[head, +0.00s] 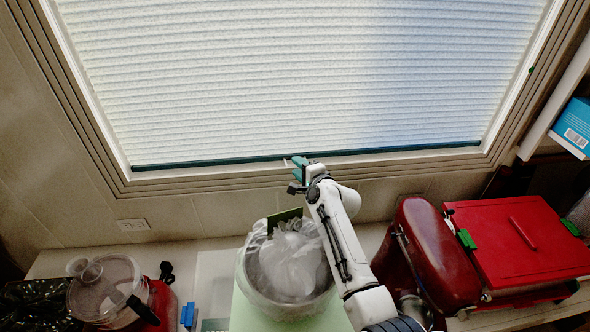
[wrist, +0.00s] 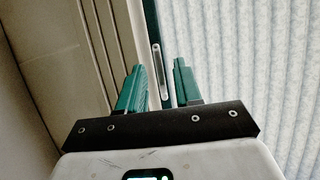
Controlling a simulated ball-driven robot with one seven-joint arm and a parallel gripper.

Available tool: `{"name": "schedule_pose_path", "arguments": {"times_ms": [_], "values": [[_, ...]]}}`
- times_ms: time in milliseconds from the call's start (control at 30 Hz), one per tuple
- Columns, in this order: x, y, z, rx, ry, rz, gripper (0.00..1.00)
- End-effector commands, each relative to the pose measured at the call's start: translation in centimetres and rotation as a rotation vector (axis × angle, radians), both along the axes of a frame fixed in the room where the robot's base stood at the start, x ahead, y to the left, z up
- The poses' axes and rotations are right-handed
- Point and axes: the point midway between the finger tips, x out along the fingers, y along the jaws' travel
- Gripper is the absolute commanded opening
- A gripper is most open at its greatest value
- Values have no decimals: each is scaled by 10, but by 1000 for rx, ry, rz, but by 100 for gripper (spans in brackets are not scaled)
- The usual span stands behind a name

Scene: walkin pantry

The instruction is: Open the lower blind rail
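The blind (head: 300,80) is white and pleated, and it covers the window down to near the sill. Its lower rail (head: 400,152) is a thin dark teal bar along the bottom edge. In the wrist view the rail (wrist: 151,22) runs up the picture with a small pale elongated handle (wrist: 156,70) on it. My gripper (head: 298,171) is at the rail, near the middle of its length. In the wrist view my gripper's teal fingers (wrist: 158,82) are apart, with the handle and rail showing between them. I cannot tell whether the fingers touch the rail.
Below the window, a bin with a clear plastic liner (head: 288,265) stands under my arm. A red appliance (head: 438,255) and a red box (head: 520,240) are at right. A clear-lidded container (head: 103,288) is at left. A blue box (head: 574,128) sits on a shelf.

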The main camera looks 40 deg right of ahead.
Motion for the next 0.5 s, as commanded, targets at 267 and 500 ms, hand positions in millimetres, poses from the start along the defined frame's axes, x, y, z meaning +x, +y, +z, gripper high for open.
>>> {"name": "schedule_pose_path", "arguments": {"times_ms": [267,500], "values": [[20,-4,-5,0,0,0,34],[21,-4,-5,-1,0,0,34]]}}
